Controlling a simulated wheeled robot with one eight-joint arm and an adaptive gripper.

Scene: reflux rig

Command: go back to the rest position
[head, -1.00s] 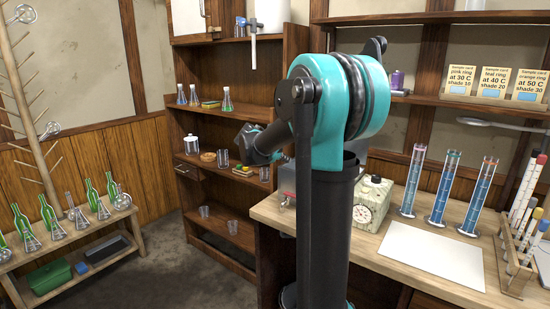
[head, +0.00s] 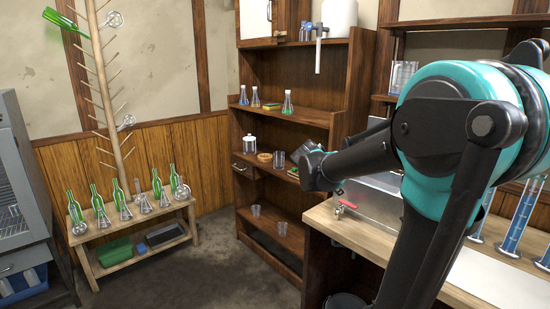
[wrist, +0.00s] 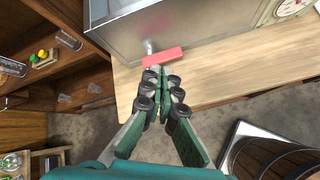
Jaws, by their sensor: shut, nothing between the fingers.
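My gripper (wrist: 161,82) shows in the wrist view with its two green-padded fingers together and nothing between them. Its tips are in front of a red handle (wrist: 166,57) at the foot of a grey metal box (wrist: 165,25); I cannot tell whether they touch it. In the head view my arm reaches from the right toward the shelves, and the gripper itself is mostly hidden behind its own links. The red tap handle also shows in the head view (head: 345,204), at the left end of the bench.
A wooden bench (head: 335,222) stands at the right, with tall cylinders (head: 521,222) on it. A shelf unit (head: 262,185) with flasks and beakers is behind. A low bench (head: 100,240) with green bottles is at the left. The floor (head: 190,275) between is clear. A barrel (wrist: 275,158) shows at lower right.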

